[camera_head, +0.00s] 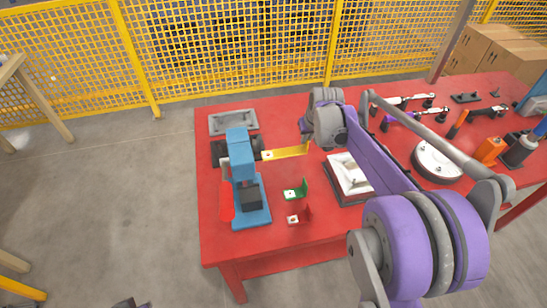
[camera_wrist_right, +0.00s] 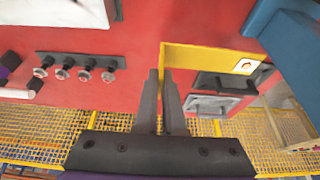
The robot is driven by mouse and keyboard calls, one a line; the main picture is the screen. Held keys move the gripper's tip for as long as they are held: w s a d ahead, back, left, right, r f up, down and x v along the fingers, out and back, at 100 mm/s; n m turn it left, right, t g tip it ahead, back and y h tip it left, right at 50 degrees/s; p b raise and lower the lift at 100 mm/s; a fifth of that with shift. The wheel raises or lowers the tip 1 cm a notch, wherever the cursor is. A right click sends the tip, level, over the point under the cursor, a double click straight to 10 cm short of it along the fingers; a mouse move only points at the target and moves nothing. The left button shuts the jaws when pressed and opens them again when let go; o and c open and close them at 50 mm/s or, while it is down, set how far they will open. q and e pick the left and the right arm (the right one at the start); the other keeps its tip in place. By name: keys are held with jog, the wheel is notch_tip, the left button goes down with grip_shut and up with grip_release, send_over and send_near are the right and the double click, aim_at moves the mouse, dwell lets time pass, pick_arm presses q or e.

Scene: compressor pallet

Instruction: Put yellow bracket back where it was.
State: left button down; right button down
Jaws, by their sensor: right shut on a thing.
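The yellow bracket (camera_head: 285,153) is a long flat L-shaped strip with a hole at its left end. It lies level beside the blue press (camera_head: 248,190), its left end close to the press. My right gripper (camera_head: 308,132) reaches in from the right and is shut on the bracket's right end, at the bent flange. In the right wrist view the two fingers (camera_wrist_right: 160,72) are close together at the corner of the yellow bracket (camera_wrist_right: 205,57). Whether the bracket touches the table is unclear. My left gripper is not in view.
On the red table (camera_head: 225,248) a green bracket (camera_head: 291,194) and a small red bracket (camera_head: 296,219) stand in front. A grey tray (camera_head: 232,122) is behind the press. A white-topped tray (camera_head: 350,178) lies under my right arm. Several tools crowd the right side. A yellow fence (camera_head: 230,50) stands behind.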

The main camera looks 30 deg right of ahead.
aim_at(305, 148)
jog(key=shift+w, duration=0.35)
jog(key=f, duration=0.5)
jog(key=shift+s+f, duration=0.1)
jog(key=shift+s, duration=0.1)
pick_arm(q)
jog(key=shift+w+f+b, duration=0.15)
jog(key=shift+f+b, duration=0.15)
pick_arm(e)
jog(key=shift+w+f, duration=0.1)
jog(key=shift+f, duration=2.3)
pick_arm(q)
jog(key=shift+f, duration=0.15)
pick_arm(e)
jog(key=c, duration=1)
grip_release()
